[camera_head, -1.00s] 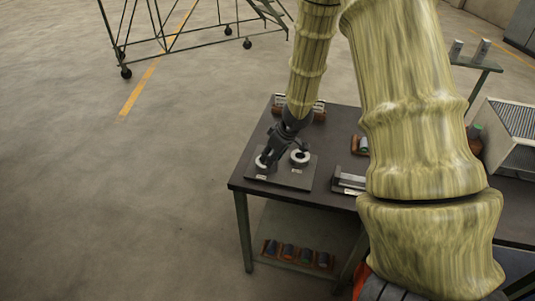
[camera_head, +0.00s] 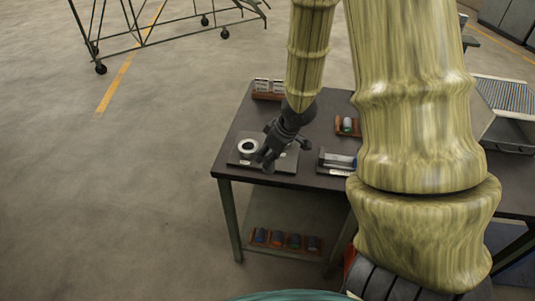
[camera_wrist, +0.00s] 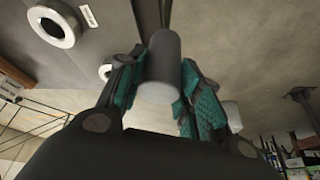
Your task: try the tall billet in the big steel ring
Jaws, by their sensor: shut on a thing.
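My gripper (camera_head: 268,160) is shut on a tall grey billet (camera_wrist: 162,68), a smooth cylinder between the teal finger pads in the wrist view. In the head view the gripper hangs over the right and front part of a dark plate (camera_head: 236,161), and the billet cannot be made out. A pale steel ring (camera_head: 248,148) lies on the plate's left, uncovered and left of the gripper. In the wrist view a ring (camera_wrist: 55,26) with a label beside it is at upper left, apart from the billet. A second, partly hidden ring (camera_wrist: 104,72) shows behind the left finger.
The plate sits near the front left of a dark table (camera_head: 232,128). A grey fixture (camera_head: 336,160) stands to the right. An orange cradle with a small cylinder (camera_head: 347,125) is behind it. Several dark cylinders in cradles (camera_head: 285,240) line the lower shelf.

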